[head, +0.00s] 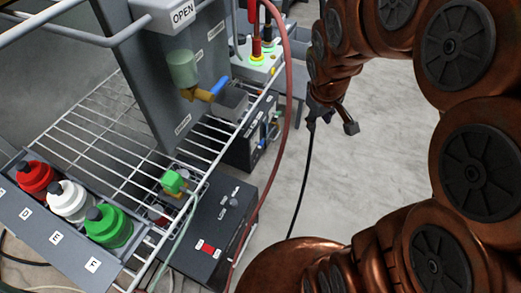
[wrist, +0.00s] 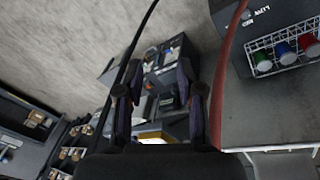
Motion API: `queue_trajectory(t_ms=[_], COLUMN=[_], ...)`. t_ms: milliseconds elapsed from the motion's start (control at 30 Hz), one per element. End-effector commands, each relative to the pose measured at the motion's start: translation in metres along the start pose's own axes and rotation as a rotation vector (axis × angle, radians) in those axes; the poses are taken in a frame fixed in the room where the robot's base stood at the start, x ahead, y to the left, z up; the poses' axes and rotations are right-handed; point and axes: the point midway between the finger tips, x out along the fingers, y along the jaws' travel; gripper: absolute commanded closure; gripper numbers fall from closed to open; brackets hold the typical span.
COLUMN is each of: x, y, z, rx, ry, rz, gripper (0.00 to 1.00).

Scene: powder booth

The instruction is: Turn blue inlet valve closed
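The blue inlet valve handle (head: 219,87) sits on a brass valve body (head: 198,95) on the front of the grey panel, in the head view. The handle slants up and to the right from the body. My gripper (head: 333,118) hangs to the right of the valve, well apart from it, over the bare floor. In the wrist view my gripper (wrist: 160,108) shows two dark fingers spread apart with nothing held between them. I cannot make out the blue handle in the wrist view.
A wire shelf (head: 105,125) runs below the panel. A red hose (head: 287,110) hangs between the valve and my gripper. Red, white and green bottles (head: 108,226) stand in a labelled rack at lower left. An "OPEN" sign (head: 183,13) is above.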

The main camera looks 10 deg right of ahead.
Motion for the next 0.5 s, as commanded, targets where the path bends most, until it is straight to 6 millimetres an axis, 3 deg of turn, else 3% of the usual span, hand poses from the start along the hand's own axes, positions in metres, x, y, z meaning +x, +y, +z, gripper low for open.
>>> queue_trajectory(t_ms=[33,500], x=[0.028,0.191], y=[0.006,0.069], z=[-0.014,-0.156], rx=[-0.029,-0.378], ry=[0.025,0.312], rz=[0.015,0.194], gripper=[0.62,0.62])
